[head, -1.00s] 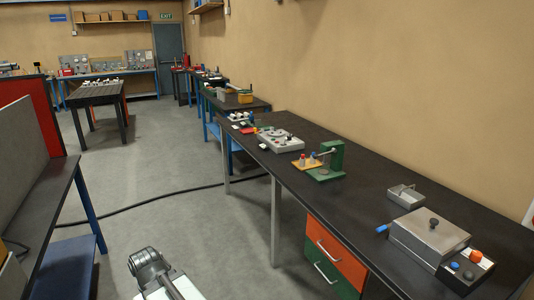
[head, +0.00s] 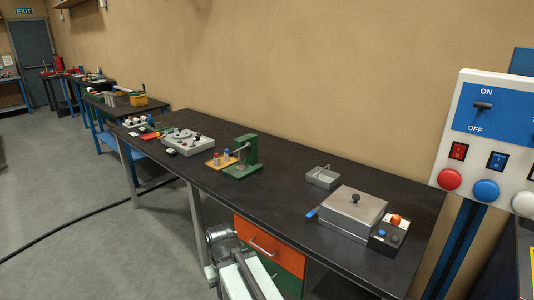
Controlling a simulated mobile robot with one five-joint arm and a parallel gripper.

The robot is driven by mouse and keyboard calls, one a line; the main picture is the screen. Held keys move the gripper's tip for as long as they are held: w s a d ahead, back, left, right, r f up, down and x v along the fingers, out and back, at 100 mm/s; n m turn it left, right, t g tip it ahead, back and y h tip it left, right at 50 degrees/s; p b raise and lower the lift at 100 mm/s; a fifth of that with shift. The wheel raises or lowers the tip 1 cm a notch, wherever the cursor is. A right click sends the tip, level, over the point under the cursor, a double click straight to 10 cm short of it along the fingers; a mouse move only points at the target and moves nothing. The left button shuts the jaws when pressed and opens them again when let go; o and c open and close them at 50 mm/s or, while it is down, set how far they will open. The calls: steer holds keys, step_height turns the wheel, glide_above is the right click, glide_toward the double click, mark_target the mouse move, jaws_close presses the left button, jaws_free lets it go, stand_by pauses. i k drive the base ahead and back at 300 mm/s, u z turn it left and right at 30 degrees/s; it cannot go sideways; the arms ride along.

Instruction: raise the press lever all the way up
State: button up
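A small green press (head: 248,151) stands upright on the dark workbench (head: 290,172), left of the middle of the head view. A thin grey bar, which looks like its lever (head: 239,149), points left from the upright and slopes slightly down. Its exact angle is too small to read. Part of my arm shows at the bottom centre, in front of the bench and well short of the press. My gripper's fingertips are not visible.
Left of the press are an orange board (head: 216,164) with red and blue pegs and a grey control box (head: 188,141). Right are a small metal tray (head: 322,177), a lidded metal box (head: 353,208) and a wall switch panel (head: 490,140). Floor at left is clear except a black cable.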

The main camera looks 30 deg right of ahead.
mark_target(230, 155)
steer(key=z, duration=0.05)
steer(key=i, duration=0.6)
steer(key=u, duration=0.95)
steer(key=i, duration=1.15)
steer(key=u, duration=0.2)
steer(key=k, duration=0.85)
steer(key=u, duration=0.2)
steer(key=i, duration=0.95)
steer(key=z, duration=0.05)
